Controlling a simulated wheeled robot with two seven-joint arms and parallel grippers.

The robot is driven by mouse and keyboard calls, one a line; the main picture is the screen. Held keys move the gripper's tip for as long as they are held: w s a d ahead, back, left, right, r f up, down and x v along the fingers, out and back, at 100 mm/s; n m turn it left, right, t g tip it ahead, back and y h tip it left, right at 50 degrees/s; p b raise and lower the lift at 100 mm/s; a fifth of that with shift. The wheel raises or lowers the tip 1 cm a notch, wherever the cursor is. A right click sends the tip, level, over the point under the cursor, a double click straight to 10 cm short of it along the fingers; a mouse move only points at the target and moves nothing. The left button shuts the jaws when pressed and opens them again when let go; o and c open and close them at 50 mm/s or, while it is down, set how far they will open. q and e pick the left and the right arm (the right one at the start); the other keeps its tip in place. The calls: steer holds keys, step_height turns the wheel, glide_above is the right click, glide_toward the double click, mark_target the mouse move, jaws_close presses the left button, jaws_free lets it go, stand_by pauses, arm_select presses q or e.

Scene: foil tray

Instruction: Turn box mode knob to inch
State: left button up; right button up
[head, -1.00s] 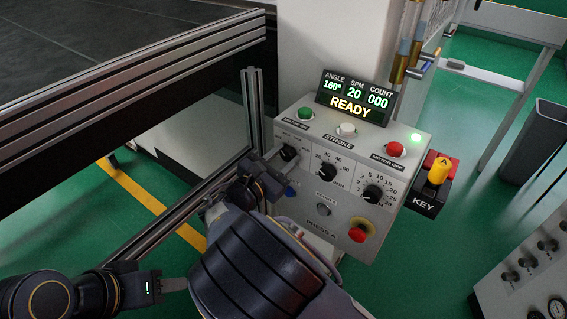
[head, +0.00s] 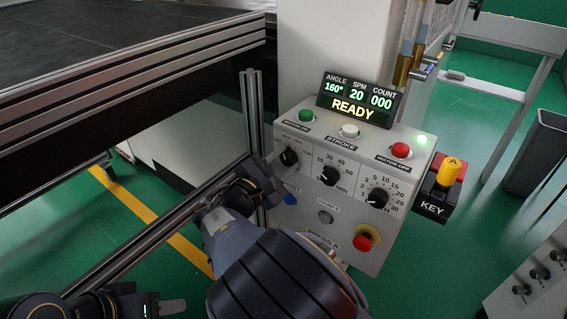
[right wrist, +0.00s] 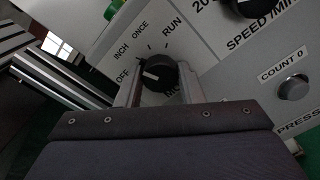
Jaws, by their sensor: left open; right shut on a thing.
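The black mode knob (head: 289,157) is at the upper left of the grey control box's face. In the right wrist view the knob (right wrist: 160,76) sits between the two fingers of my right gripper (right wrist: 158,88), which is shut on it. Labels OFF, INCH, ONCE and RUN surround it. Its white pointer aims left, towards the OFF and INCH side; I cannot tell the exact mark. In the head view my right gripper (head: 272,170) reaches the knob from the lower left. My left gripper (head: 172,307) is open and empty at the lower left, away from the box.
The box carries a green button (head: 306,117), a white button (head: 349,131), a red button (head: 401,150), a speed knob (head: 331,175) and a red emergency stop (head: 363,241). A metal frame post (head: 252,115) stands close on the left.

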steer(key=o, duration=1)
steer(key=v, duration=0.8)
steer(key=shift+w+d, duration=0.1)
